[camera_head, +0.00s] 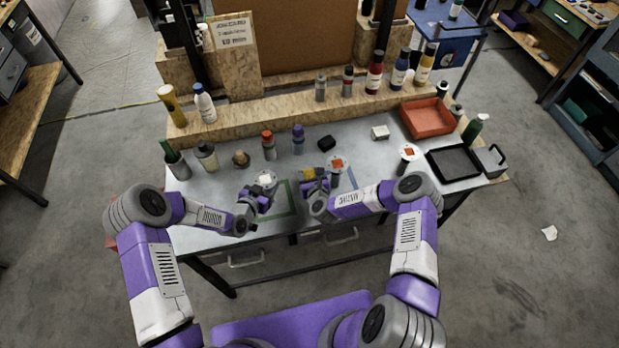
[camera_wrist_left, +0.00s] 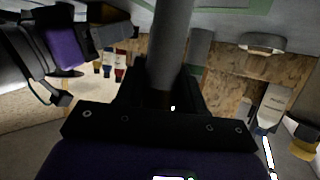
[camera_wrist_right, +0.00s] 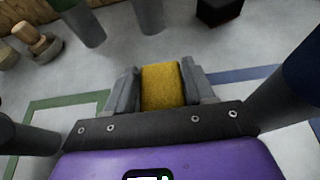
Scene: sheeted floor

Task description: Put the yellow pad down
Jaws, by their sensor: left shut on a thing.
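The yellow pad (camera_wrist_right: 161,86) is between the two fingers of my right gripper (camera_wrist_right: 161,92), touching both. In the head view the yellow pad (camera_head: 308,174) shows above the bench, near the middle, at my right gripper (camera_head: 313,181). Its underside is hidden, so I cannot tell whether it touches the bench. My left gripper (camera_head: 262,192) is shut on a grey cylindrical thing (camera_wrist_left: 170,45) at the left of the green outline. Its white top (camera_head: 265,179) shows in the head view.
A green outline (camera_head: 290,212) and a blue line (camera_head: 351,177) mark the bench top. A black block (camera_head: 326,143) and several bottles stand behind the grippers. A red bin (camera_head: 428,130) and black tray (camera_head: 455,177) are at right.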

